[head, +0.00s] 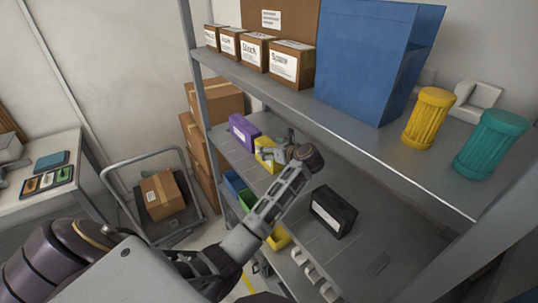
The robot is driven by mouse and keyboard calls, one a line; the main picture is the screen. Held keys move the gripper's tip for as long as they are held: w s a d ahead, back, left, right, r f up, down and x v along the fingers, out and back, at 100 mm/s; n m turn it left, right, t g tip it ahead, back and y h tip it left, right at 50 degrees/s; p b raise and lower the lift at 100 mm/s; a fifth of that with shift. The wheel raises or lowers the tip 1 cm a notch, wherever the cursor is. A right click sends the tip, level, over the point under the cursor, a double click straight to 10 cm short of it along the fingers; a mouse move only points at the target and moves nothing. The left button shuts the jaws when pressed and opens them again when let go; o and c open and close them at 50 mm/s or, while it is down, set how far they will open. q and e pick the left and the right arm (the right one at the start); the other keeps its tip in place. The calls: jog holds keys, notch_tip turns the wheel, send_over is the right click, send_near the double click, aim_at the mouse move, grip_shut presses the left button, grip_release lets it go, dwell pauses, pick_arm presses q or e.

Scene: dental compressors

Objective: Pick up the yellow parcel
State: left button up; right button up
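The yellow parcel (262,146) stands on the middle shelf of the rack, between a purple parcel (243,130) and a black parcel (333,211). My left arm reaches in from the lower left across the shelf. My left gripper (277,150) is at the yellow parcel and hides its right part. The fingers are small and overlap the parcel, so I cannot tell whether they touch it or are open or shut. My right gripper is not in view.
The upper shelf (345,122) overhangs, holding small boxes, a blue bin (372,60), and yellow (428,117) and teal (490,143) ribbed containers. A rack post (196,70) stands left. Coloured bins sit below. A cart (172,228) with a carton stands at left.

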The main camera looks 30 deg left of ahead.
pick_arm(q)
jog(key=shift+c, duration=1.1)
jog(key=c, duration=1)
jog(key=shift+r, duration=0.55)
notch_tip(320, 180, up, 8)
jog(key=shift+f+b, duration=0.1)
jog(key=shift+b, duration=0.5)
jog(key=shift+c, duration=0.3)
jog(key=shift+r, duration=0.6)
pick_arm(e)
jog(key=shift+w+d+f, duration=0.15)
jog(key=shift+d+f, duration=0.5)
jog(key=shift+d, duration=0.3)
